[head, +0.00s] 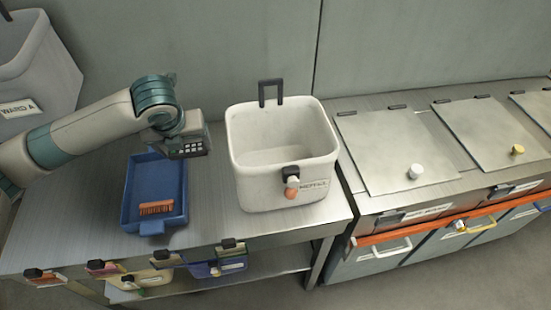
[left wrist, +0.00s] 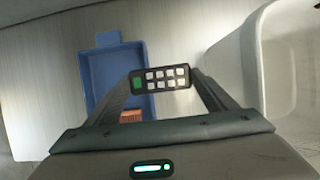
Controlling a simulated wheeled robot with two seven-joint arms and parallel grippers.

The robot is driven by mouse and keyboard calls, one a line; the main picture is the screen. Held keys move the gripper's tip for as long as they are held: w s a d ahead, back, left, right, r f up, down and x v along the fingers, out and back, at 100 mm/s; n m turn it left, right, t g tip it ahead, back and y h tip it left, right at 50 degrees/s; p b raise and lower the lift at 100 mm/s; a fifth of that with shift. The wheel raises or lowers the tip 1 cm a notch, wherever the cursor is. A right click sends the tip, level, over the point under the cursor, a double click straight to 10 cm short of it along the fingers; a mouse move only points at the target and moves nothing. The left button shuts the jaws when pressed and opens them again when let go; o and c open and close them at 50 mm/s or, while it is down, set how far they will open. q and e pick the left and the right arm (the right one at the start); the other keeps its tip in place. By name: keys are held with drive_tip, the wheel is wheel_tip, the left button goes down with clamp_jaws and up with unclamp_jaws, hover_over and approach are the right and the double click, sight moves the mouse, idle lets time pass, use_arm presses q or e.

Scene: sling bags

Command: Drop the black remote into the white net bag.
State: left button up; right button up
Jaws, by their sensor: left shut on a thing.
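My left gripper (left wrist: 162,82) is shut on the black remote (left wrist: 160,79), which has pale buttons and one green button. In the head view the remote (head: 187,150) is held above the blue tray, left of the white container. The white container (head: 262,188) stands upright and open on the metal table, with a label on its front; it looks like a solid-walled bin, and no net is visible. Its near wall also shows at the right of the left wrist view (left wrist: 240,65). My right gripper is not in view.
A blue tray (head: 128,205) with an orange-brown brush (head: 156,208) lies under the left gripper. A grey bin (head: 50,75) labelled WARD A is at the upper left. Metal lidded bins (head: 395,150) stand at the right. Several coloured items hang along the table's front edge.

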use_arm(q)
drive_tip(key=shift+s+d, duration=0.1)
idle(0.4)
drive_tip(key=n, duration=0.1)
drive_tip(key=s+n+y, duration=0.1)
drive_tip(key=n, duration=0.1)
drive_tip(key=d+f+n, duration=0.1)
drive_tip(key=shift+s+n+g+y, duration=0.3)
drive_tip(key=shift+n+y, duration=0.1)
drive_tip(key=s+d+r+n+g+h+b, duration=0.1)
drive_tip(key=s+n+g, duration=0.3)
drive_tip(key=n, duration=1)
drive_tip(key=s+d+n+g+h+b, duration=0.1)
drive_tip(key=s+n+g, duration=0.3)
drive_tip(key=n, duration=1)
drive_tip(key=s, duration=0.2)
drive_tip(key=shift+s+d+r+n+h, duration=0.3)
drive_tip(key=shift+d+r+h, duration=0.1)
